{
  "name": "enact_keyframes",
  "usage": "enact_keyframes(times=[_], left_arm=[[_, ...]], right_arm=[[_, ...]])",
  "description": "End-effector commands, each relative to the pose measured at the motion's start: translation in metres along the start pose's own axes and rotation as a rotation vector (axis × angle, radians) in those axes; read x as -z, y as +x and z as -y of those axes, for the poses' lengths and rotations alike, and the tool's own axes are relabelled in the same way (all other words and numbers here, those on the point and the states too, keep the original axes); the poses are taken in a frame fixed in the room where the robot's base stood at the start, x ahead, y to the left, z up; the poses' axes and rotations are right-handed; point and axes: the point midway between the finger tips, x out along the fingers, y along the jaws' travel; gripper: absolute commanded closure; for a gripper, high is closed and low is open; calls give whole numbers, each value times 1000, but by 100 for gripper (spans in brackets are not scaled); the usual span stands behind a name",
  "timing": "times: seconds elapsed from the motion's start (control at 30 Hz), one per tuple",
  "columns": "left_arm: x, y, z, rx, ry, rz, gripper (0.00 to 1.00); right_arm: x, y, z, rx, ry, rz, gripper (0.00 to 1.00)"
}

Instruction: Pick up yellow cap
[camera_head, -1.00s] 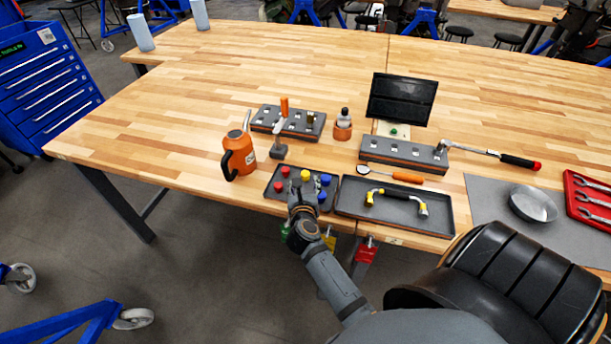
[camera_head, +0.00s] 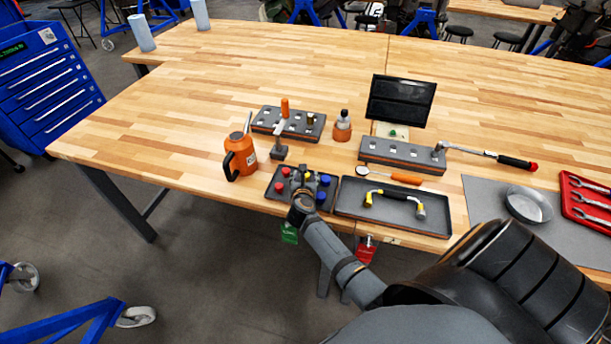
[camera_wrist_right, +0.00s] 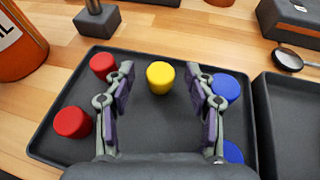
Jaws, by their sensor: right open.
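In the right wrist view, the yellow cap (camera_wrist_right: 160,78) stands on the dark tray (camera_wrist_right: 165,53). My right gripper (camera_wrist_right: 159,70) is open, with one finger to each side of the cap; I see gaps between the cap and both fingers. Two red caps (camera_wrist_right: 73,122) stand on the left of the tray and two blue caps (camera_wrist_right: 226,90) on the right, partly behind the fingers. In the head view, my right gripper (camera_head: 304,186) is over the small tray (camera_head: 272,194) and mostly hides the yellow cap. My left gripper is not in view.
An orange jug (camera_head: 240,157) stands left of the tray. A dark socket holder (camera_head: 262,120) is behind.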

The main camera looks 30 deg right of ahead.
Motion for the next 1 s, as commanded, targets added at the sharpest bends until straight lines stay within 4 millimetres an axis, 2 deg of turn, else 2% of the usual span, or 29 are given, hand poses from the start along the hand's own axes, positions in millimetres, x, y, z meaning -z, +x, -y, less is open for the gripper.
enact_keyframes(times=[0.13,0.37,0.7,1.0], left_arm=[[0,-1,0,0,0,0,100],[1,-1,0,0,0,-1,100],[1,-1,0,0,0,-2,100],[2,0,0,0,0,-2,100]], right_arm=[[0,17,0,0,0,-1,45],[1,19,0,-1,0,-1,45],[1,19,0,0,0,-1,89],[0,18,0,0,0,-1,89]])
